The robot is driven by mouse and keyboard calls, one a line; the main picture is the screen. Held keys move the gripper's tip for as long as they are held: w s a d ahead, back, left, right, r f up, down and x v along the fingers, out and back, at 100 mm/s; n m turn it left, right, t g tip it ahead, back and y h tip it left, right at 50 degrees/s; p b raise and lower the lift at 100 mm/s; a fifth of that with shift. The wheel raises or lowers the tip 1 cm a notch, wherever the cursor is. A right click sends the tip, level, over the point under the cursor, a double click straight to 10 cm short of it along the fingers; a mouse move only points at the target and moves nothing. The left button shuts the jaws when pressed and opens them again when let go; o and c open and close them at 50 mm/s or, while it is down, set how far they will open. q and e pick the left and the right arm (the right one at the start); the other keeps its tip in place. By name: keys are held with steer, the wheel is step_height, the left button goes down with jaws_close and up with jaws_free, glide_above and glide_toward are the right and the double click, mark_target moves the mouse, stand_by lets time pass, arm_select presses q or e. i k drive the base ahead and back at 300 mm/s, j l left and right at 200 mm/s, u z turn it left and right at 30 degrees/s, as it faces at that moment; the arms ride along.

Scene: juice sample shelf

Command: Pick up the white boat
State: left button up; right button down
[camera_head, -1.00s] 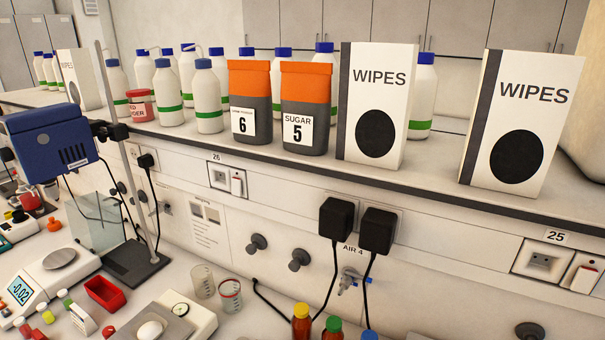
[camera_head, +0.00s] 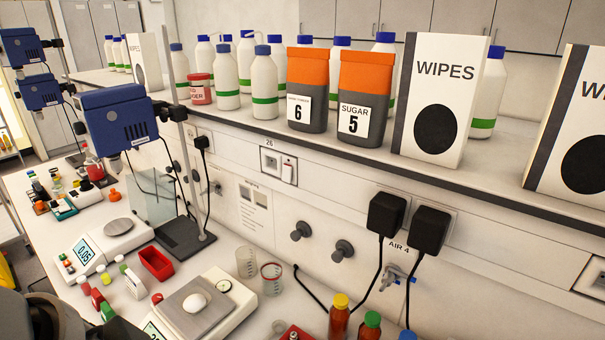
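I cannot pick out a white boat for certain. A small white rounded object (camera_head: 195,303) sits on the pan of the front balance (camera_head: 213,320); I cannot tell whether it is a boat. A red open boat-like tray (camera_head: 156,263) stands on the bench behind and left of that balance. Dark rounded parts, probably of my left arm, show at the bottom left corner and cover some of the bench. No gripper fingertips can be made out. My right arm is not in view.
Another balance (camera_head: 115,240) stands farther left. A blue stirrer (camera_head: 120,118) on a stand rises behind it. Two glass beakers (camera_head: 271,278) and capped brown bottles (camera_head: 340,318) stand to the right. The upper shelf holds wipes boxes (camera_head: 440,100) and bottles.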

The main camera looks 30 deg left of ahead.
mark_target(194, 300)
steer(key=u, duration=1.8)
